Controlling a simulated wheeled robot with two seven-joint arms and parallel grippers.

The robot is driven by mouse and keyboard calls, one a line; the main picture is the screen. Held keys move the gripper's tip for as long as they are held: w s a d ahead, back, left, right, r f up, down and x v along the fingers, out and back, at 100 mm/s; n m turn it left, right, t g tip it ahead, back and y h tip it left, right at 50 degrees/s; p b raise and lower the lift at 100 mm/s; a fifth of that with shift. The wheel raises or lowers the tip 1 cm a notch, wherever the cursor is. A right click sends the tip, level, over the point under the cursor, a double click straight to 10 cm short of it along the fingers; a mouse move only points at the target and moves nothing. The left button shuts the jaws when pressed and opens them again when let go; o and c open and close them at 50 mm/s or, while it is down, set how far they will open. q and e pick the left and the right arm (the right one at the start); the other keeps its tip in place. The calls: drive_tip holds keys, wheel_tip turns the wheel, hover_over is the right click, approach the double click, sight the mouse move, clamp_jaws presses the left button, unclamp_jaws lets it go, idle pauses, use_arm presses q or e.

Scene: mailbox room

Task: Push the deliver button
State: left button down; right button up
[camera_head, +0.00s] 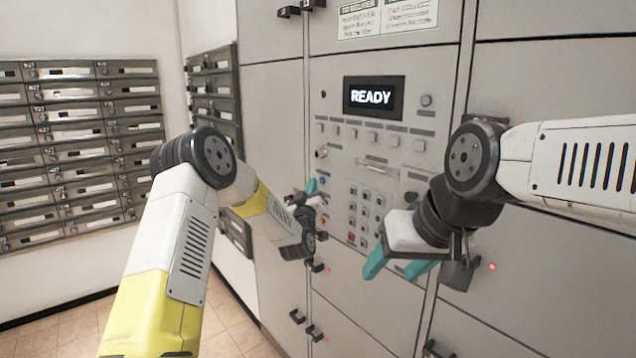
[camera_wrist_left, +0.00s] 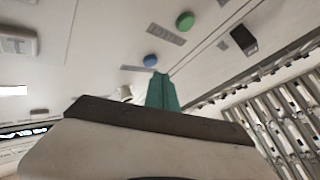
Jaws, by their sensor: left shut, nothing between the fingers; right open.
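The grey panel (camera_head: 365,165) carries a screen (camera_head: 373,97) reading READY. In the left wrist view a round blue button (camera_wrist_left: 151,60) and a round green button (camera_wrist_left: 185,20) sit on the panel beside small label strips, which I cannot read. Which one is the deliver button I cannot tell. My left gripper (camera_head: 311,187) is at the panel's left side, left of the keypad; its teal fingers (camera_wrist_left: 162,90) are shut and empty, with the tips near the blue button. Whether they touch it is unclear. My right gripper (camera_head: 397,267) is open and empty in front of the lower panel.
A keypad (camera_head: 365,212) with a red key sits between my grippers. A row of small square buttons (camera_head: 370,135) lies under the screen. Grey locker doors (camera_head: 545,90) surround the panel. Mailboxes (camera_head: 75,140) line the left wall. Tiled floor (camera_head: 235,325) shows below.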

use_arm(q)
drive_tip(key=shift+w+d, duration=0.1)
idle(0.5)
drive_tip(key=shift+w+d, duration=0.15)
drive_tip(key=shift+d, duration=0.05)
drive_tip(key=shift+w+d, duration=0.25)
drive_tip(key=shift+d, duration=0.1)
idle(0.7)
drive_tip(key=shift+a, duration=0.1)
drive_tip(key=shift+s+a, duration=0.5)
drive_tip(key=shift+a, duration=0.05)
drive_tip(key=shift+a, duration=0.1)
drive_tip(key=shift+s+a, duration=0.75)
drive_tip(key=shift+a, duration=0.25)
drive_tip(key=shift+s+a, duration=0.75)
drive_tip(key=shift+a, duration=0.2)
